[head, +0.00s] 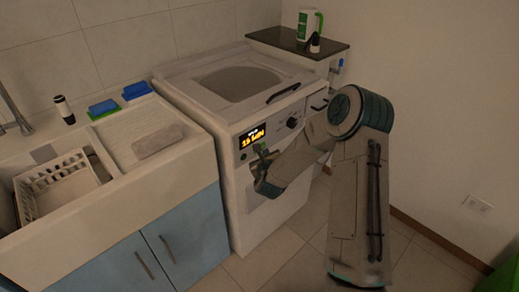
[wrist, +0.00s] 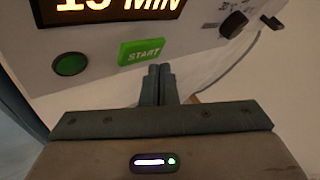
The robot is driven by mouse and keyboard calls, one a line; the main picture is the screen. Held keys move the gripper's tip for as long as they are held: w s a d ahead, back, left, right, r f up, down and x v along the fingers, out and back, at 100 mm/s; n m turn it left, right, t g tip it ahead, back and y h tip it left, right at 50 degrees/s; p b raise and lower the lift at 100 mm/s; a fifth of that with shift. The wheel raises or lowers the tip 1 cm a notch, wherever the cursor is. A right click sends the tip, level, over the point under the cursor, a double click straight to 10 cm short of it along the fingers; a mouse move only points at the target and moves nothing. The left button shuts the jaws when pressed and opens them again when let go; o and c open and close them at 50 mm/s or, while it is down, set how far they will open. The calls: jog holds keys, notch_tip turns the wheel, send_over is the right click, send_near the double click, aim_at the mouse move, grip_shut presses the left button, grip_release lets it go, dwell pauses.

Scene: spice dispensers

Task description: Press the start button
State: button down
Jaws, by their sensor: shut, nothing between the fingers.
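The start button is a green rectangle marked START (wrist: 141,51) on the white front panel of the washing machine (head: 267,215), below the lit display (head: 252,137). My gripper (wrist: 160,70) is shut and empty. In the wrist view its fingertips lie just below and to the right of the start button, overlapping the area near its lower right edge; I cannot tell whether they touch the panel. In the head view my gripper (head: 262,158) is in front of the panel, below the display, and the start button is too small to make out clearly.
A round green button (wrist: 70,64) is left of the start button, and a dark knob (wrist: 234,24) is to the right. A sink counter with a dish rack (head: 62,188) stands left of the machine. A dark shelf (head: 290,42) holds a bottle behind it.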

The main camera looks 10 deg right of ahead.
dwell(0.3)
jog(key=shift+w+a+b, duration=0.25)
jog(key=shift+w+b, duration=0.15)
jog(key=shift+b, duration=0.05)
jog(key=shift+w+a+b, duration=0.25)
jog(key=shift+w+b, duration=0.05)
dwell(0.6)
jog(key=shift+s+d, duration=0.1)
jog(key=shift+s+d+b, duration=0.35)
jog(key=shift+s+b, duration=0.05)
jog(key=shift+s, duration=0.15)
jog(key=s+d, duration=0.1)
jog(key=s, duration=0.1)
jog(key=s+d+b, duration=0.1)
jog(key=s+d, duration=0.1)
dwell(0.6)
dwell(0.6)
